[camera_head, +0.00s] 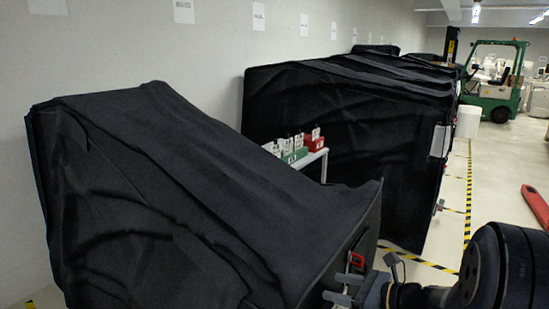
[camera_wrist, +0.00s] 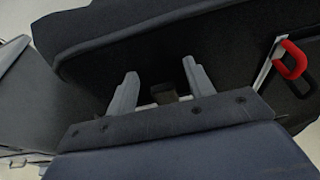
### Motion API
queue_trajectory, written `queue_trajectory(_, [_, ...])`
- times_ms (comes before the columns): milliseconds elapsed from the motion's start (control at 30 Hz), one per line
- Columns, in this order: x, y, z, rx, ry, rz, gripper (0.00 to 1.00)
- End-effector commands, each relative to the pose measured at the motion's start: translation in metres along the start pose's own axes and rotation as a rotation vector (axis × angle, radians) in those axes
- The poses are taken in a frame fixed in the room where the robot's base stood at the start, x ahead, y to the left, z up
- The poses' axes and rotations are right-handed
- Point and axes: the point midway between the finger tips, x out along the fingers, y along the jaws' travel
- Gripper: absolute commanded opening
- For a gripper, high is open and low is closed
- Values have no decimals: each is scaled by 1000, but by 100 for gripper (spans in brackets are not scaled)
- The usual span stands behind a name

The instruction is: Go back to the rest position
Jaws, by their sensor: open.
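My gripper (camera_head: 332,286) is at the lower right of the head view, close to the end of the near cart under its black cover (camera_head: 190,190). In the wrist view my gripper (camera_wrist: 160,68) shows two grey fingers spread apart with nothing between them. The dark cart cover (camera_wrist: 225,50) lies in front of the fingers; I cannot tell whether they touch it. A red handle (camera_head: 357,260) on the cart's end is just above the fingers in the head view. The red handle (camera_wrist: 292,60) also shows at the right of the wrist view, apart from the fingers.
A second black-covered cart (camera_head: 350,130) stands behind. Red, green and white boxes (camera_head: 295,146) sit on a shelf between the carts. A white bin (camera_head: 468,122), a green forklift (camera_head: 493,85) and a red object (camera_head: 535,205) are at right. Yellow-black tape (camera_head: 468,190) marks the open floor.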

Motion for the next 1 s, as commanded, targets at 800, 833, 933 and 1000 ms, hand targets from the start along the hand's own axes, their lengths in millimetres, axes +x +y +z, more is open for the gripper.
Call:
queue_trajectory(800, [-78,-1,-8,0,0,-5,50])
queue_trajectory(833, [-83,-1,-8,0,0,-5,50])
queue_trajectory(933, [-98,-1,-8,0,0,-5,50])
queue_trajectory(1000, [-108,-1,-8,0,1,-5,50])
